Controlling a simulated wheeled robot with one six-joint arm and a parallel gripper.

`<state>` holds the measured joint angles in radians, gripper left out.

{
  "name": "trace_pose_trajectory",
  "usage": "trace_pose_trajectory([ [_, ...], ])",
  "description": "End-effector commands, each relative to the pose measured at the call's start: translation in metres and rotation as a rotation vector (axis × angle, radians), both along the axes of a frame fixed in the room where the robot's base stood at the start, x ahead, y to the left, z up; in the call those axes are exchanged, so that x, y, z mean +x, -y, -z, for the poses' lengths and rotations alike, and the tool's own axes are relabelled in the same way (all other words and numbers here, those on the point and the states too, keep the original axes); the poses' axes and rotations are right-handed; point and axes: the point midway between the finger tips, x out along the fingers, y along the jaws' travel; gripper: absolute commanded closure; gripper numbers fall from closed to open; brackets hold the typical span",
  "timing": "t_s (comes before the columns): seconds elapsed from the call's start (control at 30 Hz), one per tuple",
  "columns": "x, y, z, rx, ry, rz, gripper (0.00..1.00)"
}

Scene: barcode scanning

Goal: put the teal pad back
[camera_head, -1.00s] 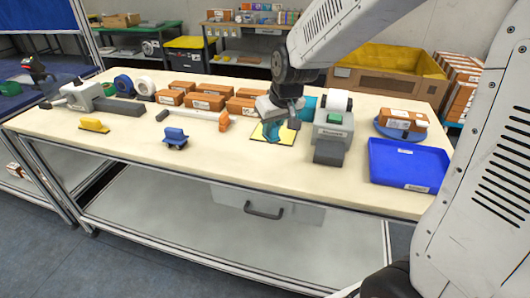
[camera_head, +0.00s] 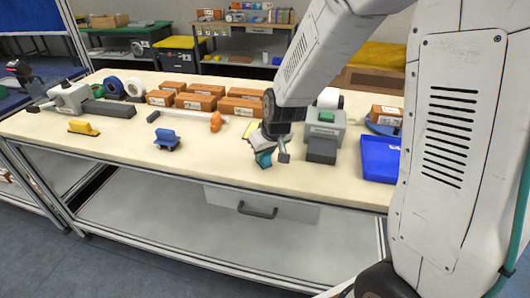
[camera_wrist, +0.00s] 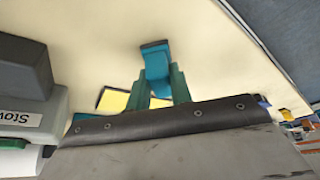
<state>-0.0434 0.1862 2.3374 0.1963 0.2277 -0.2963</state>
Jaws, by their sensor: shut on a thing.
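The teal pad (camera_wrist: 156,64) is between the two green fingers of my gripper (camera_wrist: 159,82) in the wrist view, and the fingers are shut on it. In the head view the teal pad (camera_head: 263,158) shows at the lower end of my gripper (camera_head: 272,150), over the front part of the table. A yellow square patch (camera_wrist: 115,100) lies on the table by the fingers in the wrist view. In the head view only a bit of the yellow patch (camera_head: 250,129) shows behind my gripper. I cannot tell whether the pad touches the table.
A grey label printer (camera_head: 325,134) stands just right of my gripper, with a blue tray (camera_head: 381,160) beyond it. Several brown boxes (camera_head: 196,102) stand behind.

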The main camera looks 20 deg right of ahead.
Motion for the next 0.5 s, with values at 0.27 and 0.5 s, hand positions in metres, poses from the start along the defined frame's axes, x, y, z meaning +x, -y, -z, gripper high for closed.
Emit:
trace_pose_trajectory([
  [0.27, 0.0, -0.0001, 0.0022, 0.0, 0.0, 0.0, 0.57],
  [0.5, 0.0002, -0.0001, -0.0016, 0.0, 0.001, -0.001, 0.57],
])
